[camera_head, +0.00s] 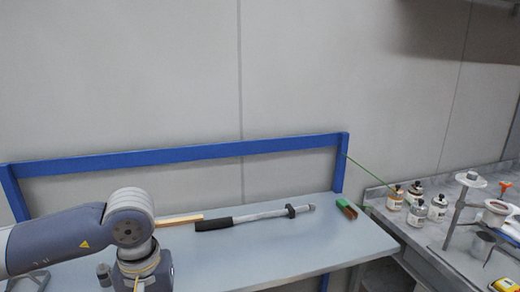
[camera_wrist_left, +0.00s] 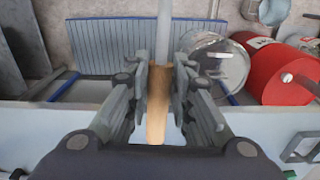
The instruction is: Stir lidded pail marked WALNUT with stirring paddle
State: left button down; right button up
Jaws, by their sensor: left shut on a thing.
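My left gripper (camera_wrist_left: 160,80) is shut on a wooden handle in the left wrist view. The handle belongs to a tool with a pale grey shaft, taken to be the stirring paddle (camera_wrist_left: 157,108). The shaft runs up out of the picture, so its far end is hidden. In the head view my left arm comes in from the left over the bench, with its gripper out of frame. No pail marked WALNUT can be made out in either view. My right gripper is not in view.
The bench (camera_head: 300,258) holds a black-handled wrench (camera_head: 255,215), a wooden piece (camera_head: 180,219) and a green-and-brown brush (camera_head: 346,208). A blue rail (camera_head: 180,155) runs behind. Small bottles (camera_head: 417,213) stand at right.

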pick_arm(q)
jog(key=shift+s+a+f+m, duration=0.2)
jog(key=shift+s+m, duration=0.25)
jog(key=shift+m, duration=0.2)
jog(key=shift+s+a+f+m, duration=0.15)
jog(key=shift+s+m, duration=0.25)
jog(key=shift+m, duration=0.25)
jog(key=shift+w+d, duration=0.1)
